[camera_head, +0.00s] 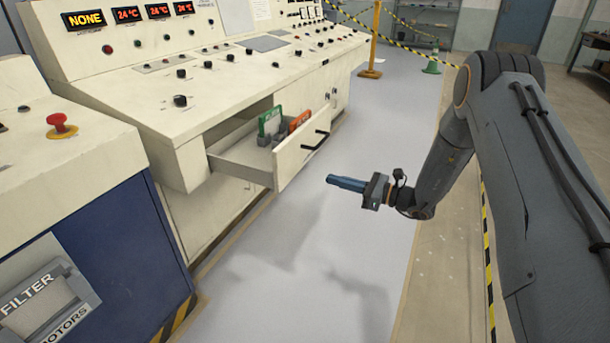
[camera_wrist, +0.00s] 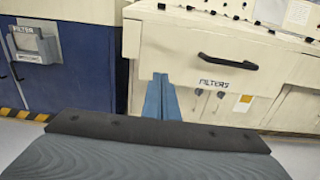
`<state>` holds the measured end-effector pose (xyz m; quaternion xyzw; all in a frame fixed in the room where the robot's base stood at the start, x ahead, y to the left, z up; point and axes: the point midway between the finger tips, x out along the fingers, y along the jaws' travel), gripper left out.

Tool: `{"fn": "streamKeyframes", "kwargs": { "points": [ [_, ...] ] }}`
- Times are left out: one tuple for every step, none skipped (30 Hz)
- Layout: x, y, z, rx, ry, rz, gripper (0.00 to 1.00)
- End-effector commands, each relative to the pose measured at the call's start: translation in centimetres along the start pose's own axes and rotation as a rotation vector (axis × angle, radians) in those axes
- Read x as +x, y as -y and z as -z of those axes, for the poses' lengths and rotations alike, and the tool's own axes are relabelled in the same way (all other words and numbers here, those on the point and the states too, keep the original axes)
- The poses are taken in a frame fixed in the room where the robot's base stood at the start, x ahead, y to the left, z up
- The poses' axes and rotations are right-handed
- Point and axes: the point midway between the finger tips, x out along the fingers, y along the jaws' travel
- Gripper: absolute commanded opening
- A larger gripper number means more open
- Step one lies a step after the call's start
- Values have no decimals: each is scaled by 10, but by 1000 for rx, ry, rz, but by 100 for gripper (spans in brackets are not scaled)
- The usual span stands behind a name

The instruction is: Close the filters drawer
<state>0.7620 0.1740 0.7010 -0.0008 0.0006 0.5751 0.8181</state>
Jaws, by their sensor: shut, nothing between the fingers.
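The filters drawer (camera_head: 301,150) stands pulled out from the cream control console in the head view. A green item (camera_head: 270,121) and an orange item (camera_head: 300,120) stand inside it. In the wrist view the drawer's front (camera_wrist: 175,52) faces me, with a black handle (camera_wrist: 228,64) and the label "FILTERS". My gripper (camera_head: 330,180) is shut and empty, to the right of the drawer front in the head view. In the wrist view its blue fingers (camera_wrist: 161,80) point at the lower left part of the drawer front. I cannot tell whether they touch it there; the head view shows a gap.
The cream console (camera_head: 190,100) runs along the left. A blue cabinet (camera_head: 120,215) with a red button (camera_head: 61,126) stands at front left. Clear grey floor (camera_head: 290,260) lies below my gripper.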

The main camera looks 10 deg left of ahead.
Motion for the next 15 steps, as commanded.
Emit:
{"fn": "streamKeyframes", "kwargs": {
  "points": [
    [4,1,0,1,5,3,0],
    [6,1,0,2,5,4,0],
    [11,1,0,1,5,3,0],
    [15,1,0,1,5,2,0],
    [20,0,0,1,4,1,0],
    [26,0,0,1,4,2,0],
    [32,0,0,1,4,1,0],
    [38,0,0,0,4,0,0],
    [46,0,-1,0,4,0,0],
    [52,0,-1,1,4,1,0],
    [58,0,0,1,3,0,0],
    [65,0,0,0,3,0,0],
    [71,0,0,0,3,0,0],
    [78,0,0,0,3,0,0],
    [85,0,0,0,3,0,0]
  ]
}}
